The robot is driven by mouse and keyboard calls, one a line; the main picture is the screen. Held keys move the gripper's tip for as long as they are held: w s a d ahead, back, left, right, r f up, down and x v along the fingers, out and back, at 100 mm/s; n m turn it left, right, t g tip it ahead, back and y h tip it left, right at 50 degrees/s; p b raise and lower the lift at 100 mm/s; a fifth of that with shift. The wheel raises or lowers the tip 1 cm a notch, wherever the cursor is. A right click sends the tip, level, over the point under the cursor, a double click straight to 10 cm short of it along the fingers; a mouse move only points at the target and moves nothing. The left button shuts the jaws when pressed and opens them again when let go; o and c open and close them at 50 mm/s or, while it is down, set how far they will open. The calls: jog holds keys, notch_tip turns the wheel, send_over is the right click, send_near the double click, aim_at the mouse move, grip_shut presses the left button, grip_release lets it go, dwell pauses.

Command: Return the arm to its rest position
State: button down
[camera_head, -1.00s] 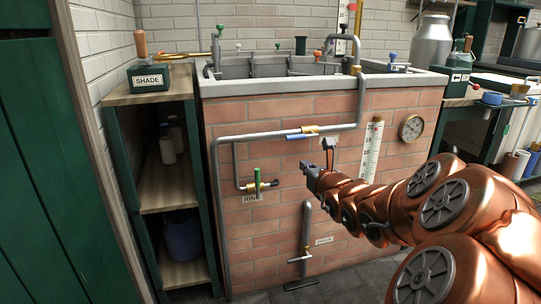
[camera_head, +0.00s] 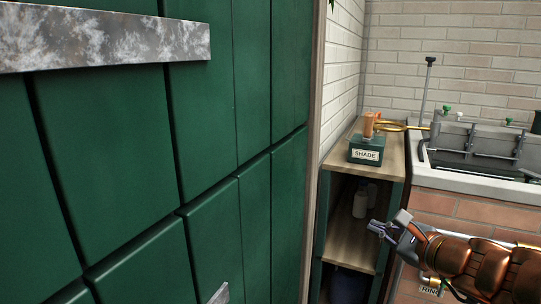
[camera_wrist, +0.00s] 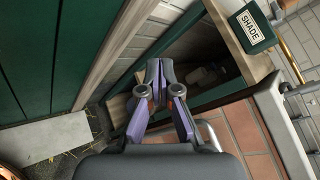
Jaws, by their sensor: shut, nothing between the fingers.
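My gripper (camera_head: 383,229) is at the end of my copper-coloured arm, which reaches in from the lower right in the head view. It is in front of the wooden shelf unit, left of the brick-sided sink. In the wrist view my gripper (camera_wrist: 160,75) points toward the shelf unit, with its fingers together and nothing between them. The arm is stretched out; its base end is out of view.
A large green door (camera_head: 120,130) with a metal strap fills the left. The shelf unit (camera_head: 345,205) carries a green SHADE box (camera_head: 367,149) and a bottle (camera_head: 361,203). The sink (camera_head: 480,180) stands to the right. Straw-strewn floor (camera_wrist: 45,140) shows in the wrist view.

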jog(key=s+a+r+n+g+y+p, duration=0.25)
jog(key=s+a+n+g+p, duration=0.2)
jog(key=a, duration=0.35)
jog(key=s+a+r+n+g+y+p, duration=0.1)
jog(key=s+a+r+n+g+p, duration=0.25)
jog(key=a+n+p, duration=0.35)
jog(key=s+a+r+n+g+h+p, duration=0.1)
jog(key=s+a+n+g+p, duration=0.15)
jog(key=s, duration=0.35)
jog(key=s+a+n+g+h+p, duration=0.1)
jog(key=s+a+n+g+p, duration=0.15)
jog(key=s+p, duration=0.2)
jog(key=s+d+r+n+g+h+p, duration=0.2)
jog(key=s+d+r+n+h+p, duration=0.4)
jog(key=s+d+p, duration=0.3)
jog(key=shift+s+d+r+n+g+h, duration=0.4)
jog(key=shift+s+d+r+n, duration=0.15)
jog(key=shift+s+d, duration=0.5)
